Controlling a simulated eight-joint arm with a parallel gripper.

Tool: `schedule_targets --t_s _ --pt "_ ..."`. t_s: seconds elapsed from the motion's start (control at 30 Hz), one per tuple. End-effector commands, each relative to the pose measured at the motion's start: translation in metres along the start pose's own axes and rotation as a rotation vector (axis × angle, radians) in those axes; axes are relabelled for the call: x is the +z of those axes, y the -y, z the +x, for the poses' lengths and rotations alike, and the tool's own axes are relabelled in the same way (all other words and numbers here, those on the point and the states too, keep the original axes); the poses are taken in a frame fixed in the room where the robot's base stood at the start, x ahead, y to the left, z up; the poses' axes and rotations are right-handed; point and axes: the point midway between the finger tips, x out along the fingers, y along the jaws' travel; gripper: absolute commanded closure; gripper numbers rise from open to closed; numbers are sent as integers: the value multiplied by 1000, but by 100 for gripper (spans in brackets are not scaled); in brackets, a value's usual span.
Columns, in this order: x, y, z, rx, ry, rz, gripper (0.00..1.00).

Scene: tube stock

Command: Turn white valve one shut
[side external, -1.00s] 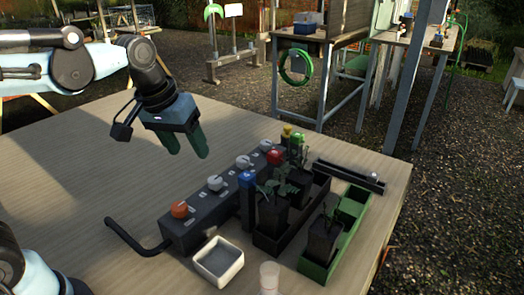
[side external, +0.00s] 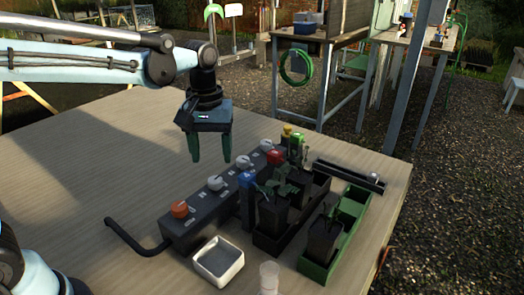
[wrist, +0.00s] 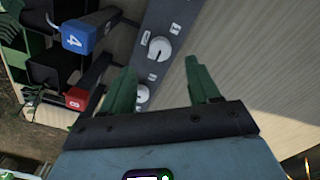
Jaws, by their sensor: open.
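A dark grey valve box (side external: 196,232) lies on the table with one orange knob (side external: 180,209) and white knobs (side external: 215,184), (side external: 243,162) and (side external: 267,145) along its top. I cannot read for certain which white knob is number one. My gripper (side external: 211,160) is open and empty, pointing down above the box near its white knobs. In the wrist view, one white knob (wrist: 159,49) lies between and beyond my green fingertips (wrist: 160,64). Another white knob (wrist: 142,95) is partly hidden by the left finger.
A blue tag (side external: 247,180) and a red tag (side external: 275,157) stand beside the box, next to potted seedlings (side external: 272,212) in a black tray. A green tray (side external: 312,270), a white dish (side external: 232,268) and a black rail (side external: 345,176) are nearby.

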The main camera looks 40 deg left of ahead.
Motion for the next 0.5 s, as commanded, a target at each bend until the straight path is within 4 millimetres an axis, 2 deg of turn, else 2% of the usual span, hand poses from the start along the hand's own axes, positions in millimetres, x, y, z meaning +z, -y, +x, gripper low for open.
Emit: schedule_targets --t_s 0.1,0.3,0.5 --pt "0 0 20 0 -1 0 39" --pt "0 0 48 1 -1 0 39" --pt "0 0 63 1 -1 0 39"
